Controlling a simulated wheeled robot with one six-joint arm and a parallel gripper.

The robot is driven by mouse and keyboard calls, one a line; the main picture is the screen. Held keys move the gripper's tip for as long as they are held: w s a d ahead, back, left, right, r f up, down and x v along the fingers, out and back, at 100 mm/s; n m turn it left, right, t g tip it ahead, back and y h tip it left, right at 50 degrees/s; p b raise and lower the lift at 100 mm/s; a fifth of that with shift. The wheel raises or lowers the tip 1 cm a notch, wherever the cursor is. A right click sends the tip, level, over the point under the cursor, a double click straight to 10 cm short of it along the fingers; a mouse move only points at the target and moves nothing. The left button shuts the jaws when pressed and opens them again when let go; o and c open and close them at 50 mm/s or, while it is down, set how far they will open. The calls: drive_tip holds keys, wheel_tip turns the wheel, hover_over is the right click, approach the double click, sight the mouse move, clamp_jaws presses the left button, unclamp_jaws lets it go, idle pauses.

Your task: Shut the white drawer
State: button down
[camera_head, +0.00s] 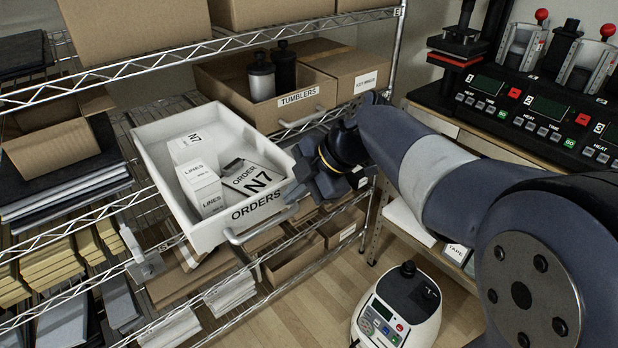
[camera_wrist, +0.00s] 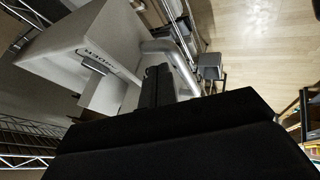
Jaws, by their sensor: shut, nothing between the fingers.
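The white drawer (camera_head: 160,190), labelled ORDERS, stands pulled out from the wire shelf, its front facing lower right. It holds white boxes marked LINES (camera_head: 200,190) and N7 and a flat dark item labelled ORDER N7 (camera_head: 250,178). A grey bar handle (camera_head: 240,238) runs along its front. My gripper (camera_head: 287,207) is shut and empty, at the right end of the drawer front close to the handle. In the wrist view the shut fingers (camera_wrist: 158,84) sit beside the handle (camera_wrist: 168,48), with the drawer (camera_wrist: 85,40) at upper left. I cannot tell whether they touch.
A cardboard TUMBLERS box (camera_head: 300,100) stands behind the drawer on the shelf. Stacked papers and cartons fill the shelf left and below. A white machine (camera_head: 398,315) stands at lower centre. A bench with presses (camera_head: 530,110) is at right. Some wooden floor (camera_head: 320,285) is clear.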

drive_tip(key=shift+x, duration=1.05)
